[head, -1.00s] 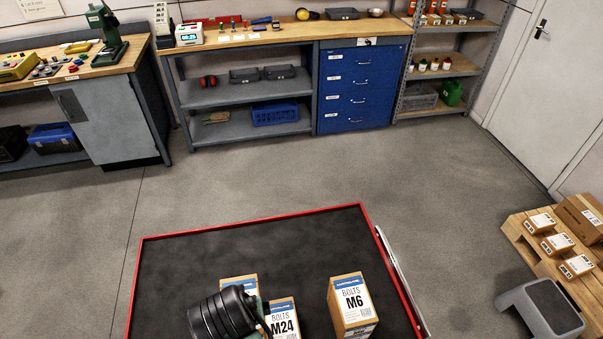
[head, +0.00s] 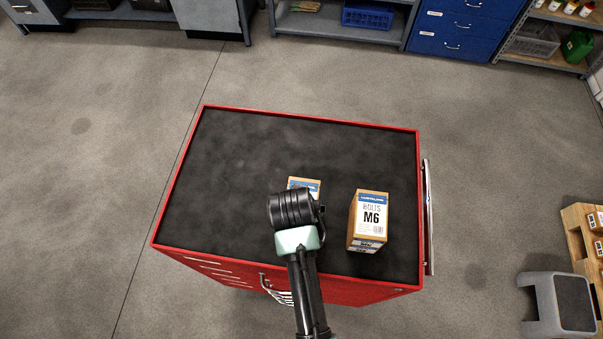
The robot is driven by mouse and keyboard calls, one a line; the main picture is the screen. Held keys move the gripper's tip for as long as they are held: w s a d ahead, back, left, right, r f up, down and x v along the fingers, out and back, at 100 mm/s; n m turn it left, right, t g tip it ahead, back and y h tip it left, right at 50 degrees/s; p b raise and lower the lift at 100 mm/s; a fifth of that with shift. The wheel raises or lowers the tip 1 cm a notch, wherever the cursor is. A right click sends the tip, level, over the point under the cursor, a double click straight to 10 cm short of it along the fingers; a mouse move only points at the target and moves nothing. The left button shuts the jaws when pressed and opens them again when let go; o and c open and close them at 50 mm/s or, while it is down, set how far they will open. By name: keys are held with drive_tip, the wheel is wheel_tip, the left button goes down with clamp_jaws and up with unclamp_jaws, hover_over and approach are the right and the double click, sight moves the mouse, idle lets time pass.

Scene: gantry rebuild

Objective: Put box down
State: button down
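A brown cardboard box with a white and blue label reading BOLTS M6 (head: 369,221) stands upright on the right part of the red cart's black top (head: 240,150). A second box (head: 305,184) with a similar blue-topped label shows only at its upper edge, left of the M6 box. My arm's black wrist covers the rest of it. The wrist is over the middle right of the cart top. My gripper's fingers are hidden behind the wrist, so I cannot see whether they hold this box. I cannot tell whether the box touches the surface.
The left and back of the cart top are bare. A silver handle (head: 428,215) runs along its right side. Blue drawers (head: 462,25) are at the back. Floor around the cart is clear.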

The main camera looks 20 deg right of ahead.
drive_tip(key=shift+f, duration=0.55)
drive_tip(key=shift+f, duration=0.2)
unclamp_jaws()
